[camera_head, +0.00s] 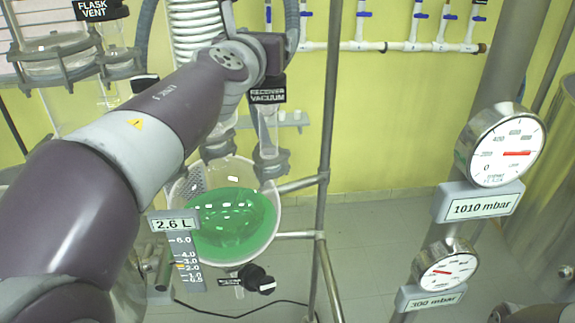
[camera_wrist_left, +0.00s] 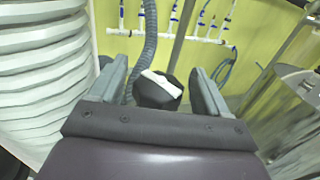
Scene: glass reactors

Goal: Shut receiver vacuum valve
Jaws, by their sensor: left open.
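The black valve knob (camera_wrist_left: 162,92) with a white bar across its face is in the left wrist view. It sits between the two fingers of my left gripper (camera_wrist_left: 158,82), with a gap on each side. My left gripper is open. In the head view, the black "RECEIVER VACUUM" label (camera_head: 268,91) hangs right below my left wrist. My arm hides the knob there, and the fingertips cannot be made out. My right gripper is in neither view.
The receiver flask (camera_head: 273,192) with green liquid stands below, marked 2.6 L. A white coil (camera_wrist_left: 42,75) and a grey hose (camera_wrist_left: 149,35) are close to my left gripper. Gauges read 1010 mbar (camera_head: 478,205) and 300 mbar (camera_head: 432,298). A metal post (camera_head: 327,130) stands to the right.

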